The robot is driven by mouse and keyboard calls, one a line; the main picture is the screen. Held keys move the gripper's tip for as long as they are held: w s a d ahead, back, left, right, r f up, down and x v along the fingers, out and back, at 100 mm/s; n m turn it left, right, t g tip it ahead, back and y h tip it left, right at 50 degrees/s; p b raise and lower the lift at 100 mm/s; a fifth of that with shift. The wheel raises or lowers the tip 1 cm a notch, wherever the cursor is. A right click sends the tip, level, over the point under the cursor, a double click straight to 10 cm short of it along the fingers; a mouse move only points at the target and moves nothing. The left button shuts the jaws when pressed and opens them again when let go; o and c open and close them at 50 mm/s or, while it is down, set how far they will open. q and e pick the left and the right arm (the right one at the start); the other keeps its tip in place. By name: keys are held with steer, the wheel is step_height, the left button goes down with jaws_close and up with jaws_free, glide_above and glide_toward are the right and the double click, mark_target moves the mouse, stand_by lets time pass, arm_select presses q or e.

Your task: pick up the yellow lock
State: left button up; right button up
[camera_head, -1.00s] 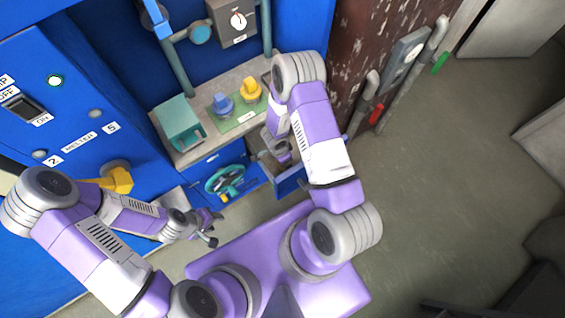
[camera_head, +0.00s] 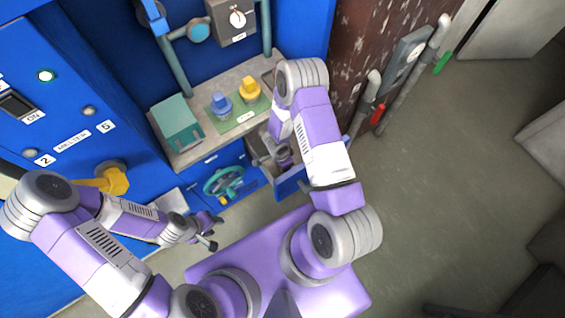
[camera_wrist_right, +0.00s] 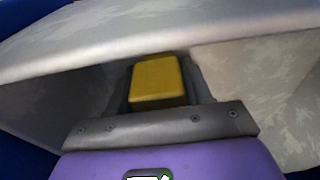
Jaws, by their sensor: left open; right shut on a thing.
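In the right wrist view a yellow block (camera_wrist_right: 157,79), which I take to be the yellow lock, sits between the dark fingers of my right gripper (camera_wrist_right: 160,92). The gripper is shut on it. Pale drawer-like walls surround it. In the head view my right gripper (camera_head: 283,155) is down in the open drawer, and the block cannot be made out there. My left gripper (camera_head: 211,231) is open and empty, in front of the cabinet. A separate yellow knob-shaped piece (camera_head: 249,91) stands on a green mat (camera_head: 225,123).
A blue piece (camera_head: 221,105) stands on the mat beside a teal box (camera_head: 177,123). The open drawer's blue front (camera_head: 291,184) sticks out below the counter, right of a teal handwheel (camera_head: 222,182). A yellow handle (camera_head: 114,180) juts from the left panel.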

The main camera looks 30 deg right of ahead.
steer(key=shift+r, duration=0.1)
step_height(320, 180, up, 18)
steer(key=p, duration=1)
steer(key=shift+p, duration=0.4)
